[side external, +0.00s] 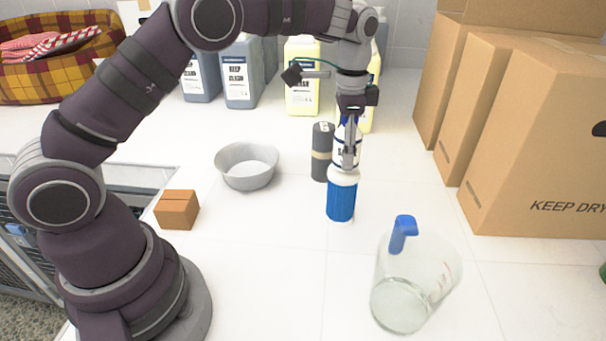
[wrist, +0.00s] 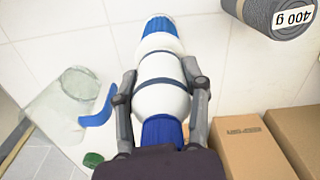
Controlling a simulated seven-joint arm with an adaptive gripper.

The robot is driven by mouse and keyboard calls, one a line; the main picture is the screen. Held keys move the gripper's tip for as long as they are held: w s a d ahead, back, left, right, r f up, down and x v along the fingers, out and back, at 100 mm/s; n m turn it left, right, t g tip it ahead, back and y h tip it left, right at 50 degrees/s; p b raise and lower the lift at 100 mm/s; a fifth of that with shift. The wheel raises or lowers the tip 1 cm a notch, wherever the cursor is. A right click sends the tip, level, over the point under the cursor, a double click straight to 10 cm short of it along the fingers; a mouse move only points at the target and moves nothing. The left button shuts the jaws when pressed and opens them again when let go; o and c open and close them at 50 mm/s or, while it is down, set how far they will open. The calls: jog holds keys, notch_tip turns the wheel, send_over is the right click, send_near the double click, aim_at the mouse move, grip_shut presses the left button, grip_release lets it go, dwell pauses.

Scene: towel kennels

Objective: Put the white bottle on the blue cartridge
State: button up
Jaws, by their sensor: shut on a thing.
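The white bottle (side external: 347,157) has dark bands and a blue top. My gripper (side external: 349,160) is shut around its body and holds it upright. The blue cartridge (side external: 341,200) has a white upper end and stands upright on the white table, directly below the bottle. The bottle's base is at the cartridge's top; I cannot tell whether they touch or a thin gap remains. In the wrist view, the fingers (wrist: 162,98) press both sides of the white bottle (wrist: 160,97), and the blue cartridge (wrist: 160,25) shows in line beyond it.
A dark grey roll (side external: 321,165) stands close left of the cartridge. A grey bowl (side external: 247,168) and brown block (side external: 177,210) lie further left. A clear jug (side external: 415,285) with a blue handle stands front right. Cardboard boxes (side external: 535,140) line the right; jugs (side external: 242,75) stand behind.

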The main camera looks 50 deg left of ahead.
jog(key=shift+f, duration=0.25)
jog(key=shift+f, duration=0.1)
jog(key=o, duration=1.2)
